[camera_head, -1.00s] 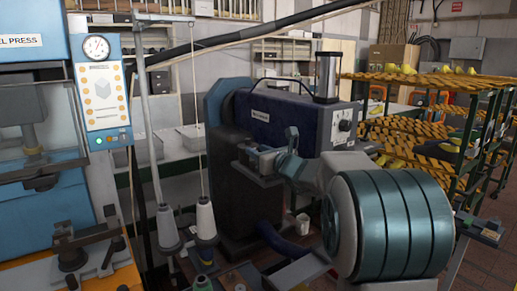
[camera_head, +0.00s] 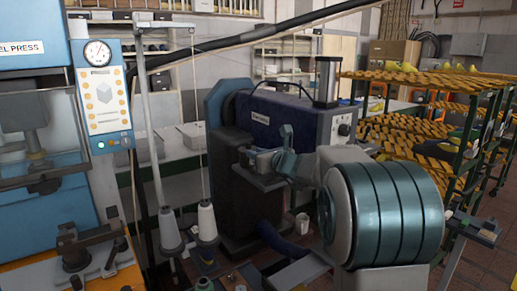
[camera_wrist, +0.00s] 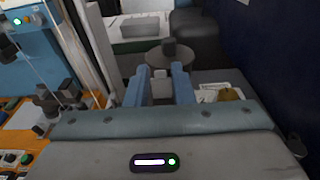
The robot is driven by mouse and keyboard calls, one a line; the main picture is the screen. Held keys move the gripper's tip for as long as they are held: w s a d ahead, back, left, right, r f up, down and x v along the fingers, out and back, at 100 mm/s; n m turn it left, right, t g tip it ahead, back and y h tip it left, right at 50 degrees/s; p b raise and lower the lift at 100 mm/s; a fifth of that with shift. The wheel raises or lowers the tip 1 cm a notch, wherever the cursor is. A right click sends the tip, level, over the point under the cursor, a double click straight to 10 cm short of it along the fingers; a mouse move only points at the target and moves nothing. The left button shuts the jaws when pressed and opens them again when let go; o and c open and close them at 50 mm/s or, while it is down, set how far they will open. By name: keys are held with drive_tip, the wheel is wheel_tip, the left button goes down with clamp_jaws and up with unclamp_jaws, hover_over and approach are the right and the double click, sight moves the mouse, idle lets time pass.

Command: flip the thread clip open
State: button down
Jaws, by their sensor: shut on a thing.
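My gripper (camera_wrist: 159,72) shows in the wrist view as two blue fingers pointing away from the camera. They are shut on a small pale grey piece (camera_wrist: 160,88) between them. I cannot tell from its shape whether this piece is the thread clip. A dark block on a round grey disc lies just beyond the fingertips. In the head view, my gripper (camera_head: 252,156) is small, at the middle, in front of a dark machine body and to the right of the thread stand's post (camera_head: 153,130). The held piece is too small to make out there.
Two white thread cones (camera_head: 207,222) stand at the lower left, with a thread running upward. A blue press (camera_head: 35,215) with a gauge panel fills the left. Racks with orange shelves (camera_head: 425,91) stand at the right. A dark blue machine (camera_head: 285,118) is behind my arm.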

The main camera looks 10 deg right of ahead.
idle(0.3)
drive_tip(key=c, duration=1.4)
unclamp_jaws()
drive_tip(key=shift+c, duration=0.2)
drive_tip(key=b+v, duration=0.2)
drive_tip(key=v, duration=1.1)
drive_tip(key=shift+s+r, duration=0.25)
drive_tip(key=shift+s, duration=0.1)
drive_tip(key=shift+d, duration=0.1)
